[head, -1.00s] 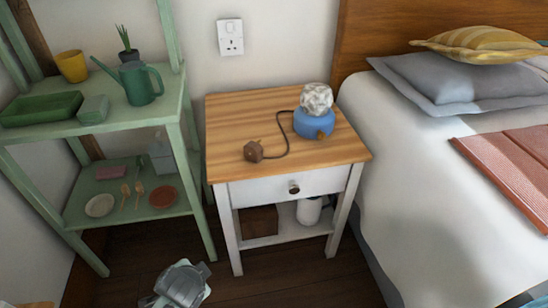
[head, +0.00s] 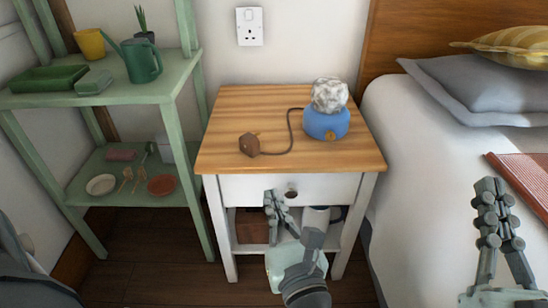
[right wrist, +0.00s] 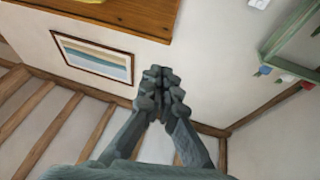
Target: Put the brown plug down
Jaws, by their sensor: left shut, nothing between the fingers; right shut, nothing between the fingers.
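The brown plug (head: 249,144) lies on the wooden top of the nightstand (head: 225,112), left of centre. Its dark cord (head: 290,130) curves to a small lamp with a blue base (head: 327,124) and a white faceted shade (head: 329,95). My left gripper (head: 271,197) is shut and empty in front of the nightstand, by the lower edge of its drawer and apart from the plug. My right gripper (head: 488,186) is shut and empty, in front of the bed at the right. It also shows shut in the right wrist view (right wrist: 158,76).
A wall socket (head: 250,27) is above the nightstand. A green shelf (head: 183,88) with a watering can (head: 142,61) and dishes stands at the left. The bed (head: 410,160) is close on the right. The front left of the nightstand top is clear.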

